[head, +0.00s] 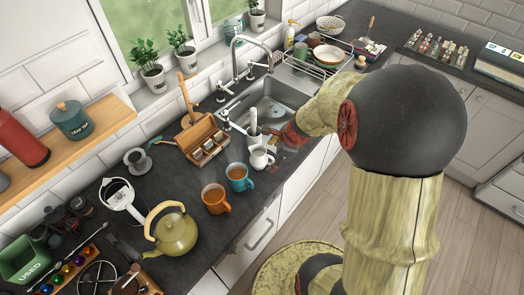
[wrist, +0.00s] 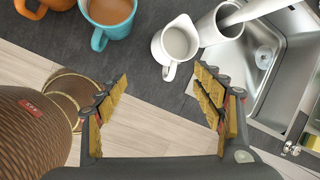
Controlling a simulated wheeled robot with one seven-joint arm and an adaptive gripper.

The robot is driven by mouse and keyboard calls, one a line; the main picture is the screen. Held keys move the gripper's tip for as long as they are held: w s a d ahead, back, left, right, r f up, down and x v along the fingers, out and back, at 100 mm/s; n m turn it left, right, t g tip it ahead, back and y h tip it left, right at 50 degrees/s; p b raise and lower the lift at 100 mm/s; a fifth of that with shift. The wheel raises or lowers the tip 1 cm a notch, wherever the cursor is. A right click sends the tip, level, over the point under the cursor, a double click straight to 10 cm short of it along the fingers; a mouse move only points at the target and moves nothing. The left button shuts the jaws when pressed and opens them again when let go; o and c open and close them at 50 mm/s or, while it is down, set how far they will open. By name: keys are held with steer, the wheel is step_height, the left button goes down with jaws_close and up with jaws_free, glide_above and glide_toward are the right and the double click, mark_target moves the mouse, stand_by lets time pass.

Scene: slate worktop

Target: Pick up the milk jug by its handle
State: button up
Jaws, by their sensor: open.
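The milk jug (head: 262,158) is small, white and upright near the worktop's front edge, beside the sink. In that picture the handle lies just beyond the gap between the fingertips; I cannot tell the height difference. In the head view my gripper (head: 287,137) is partly hidden by my arm, just right of the jug.
A white cylindrical container (wrist: 208,28) with a rod in it stands close to the jug, by the sink (wrist: 268,60). A teal mug (head: 238,178) and an orange mug (head: 215,199) stand to the left. A yellow-green kettle (head: 176,233) is farther left.

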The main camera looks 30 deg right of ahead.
mark_target(269, 157)
steer(key=w+f+m, duration=0.1)
steer(key=f, duration=0.1)
steer(key=w+f+m+b, duration=0.1)
steer(key=f, duration=0.1)
steer(key=w+f+b, duration=0.1)
steer(key=w+f, duration=0.1)
steer(key=shift+d+f+m+h, duration=0.3)
steer(key=shift+f+m, duration=0.1)
steer(key=shift+c, duration=0.8)
steer(key=c, duration=1.5)
jaws_close()
